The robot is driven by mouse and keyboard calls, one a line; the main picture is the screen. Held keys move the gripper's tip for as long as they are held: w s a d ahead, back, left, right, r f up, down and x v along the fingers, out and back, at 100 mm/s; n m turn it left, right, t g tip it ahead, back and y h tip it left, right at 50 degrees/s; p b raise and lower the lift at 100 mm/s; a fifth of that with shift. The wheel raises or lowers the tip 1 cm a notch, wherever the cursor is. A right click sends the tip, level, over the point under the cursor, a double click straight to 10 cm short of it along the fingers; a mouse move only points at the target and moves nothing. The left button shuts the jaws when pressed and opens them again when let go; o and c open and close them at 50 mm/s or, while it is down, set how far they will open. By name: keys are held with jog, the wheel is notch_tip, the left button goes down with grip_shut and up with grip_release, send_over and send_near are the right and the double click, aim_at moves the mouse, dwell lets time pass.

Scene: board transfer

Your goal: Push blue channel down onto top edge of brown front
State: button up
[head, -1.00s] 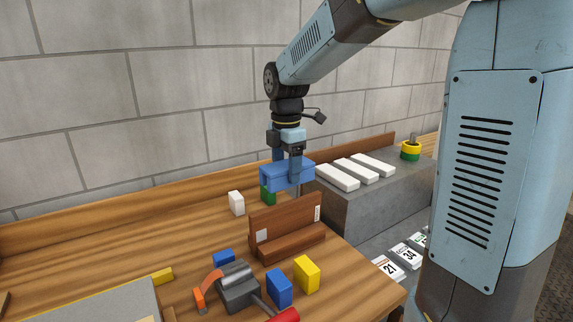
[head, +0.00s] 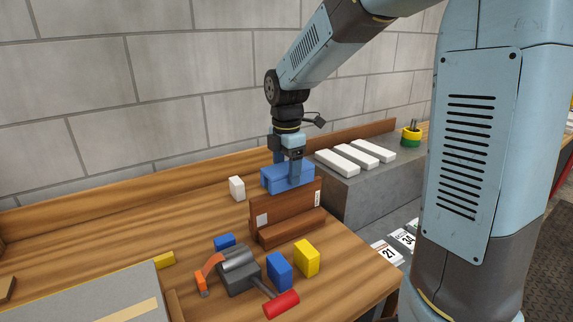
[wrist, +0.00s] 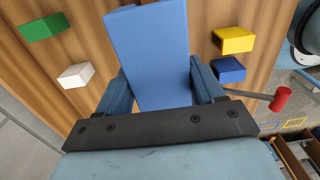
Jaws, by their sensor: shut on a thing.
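The blue channel (head: 275,183) is held in my gripper (head: 287,174), whose fingers are shut on its two long sides. In the head view it sits at the top edge of the brown front (head: 290,208), roughly in line with it. I cannot tell whether the two touch. The brown front stands upright on the bench, with a white patch near each end and a brown ledge at its foot.
A white block (head: 237,188) stands behind left on the wooden bench. Blue and yellow blocks (head: 307,258), a grey clamp-like tool (head: 240,272) and a red-handled tool (head: 281,305) lie in front. A grey ledge (head: 350,195) with white bars rises at right.

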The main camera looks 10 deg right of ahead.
aim_at(286, 185)
jog(key=shift+f, duration=2.5)
jog(key=shift+f, duration=0.15)
jog(key=o, duration=1.1)
notch_tip(286, 185, up, 13)
jog(key=shift+w+f, duration=0.1)
jog(key=shift+r, duration=0.45)
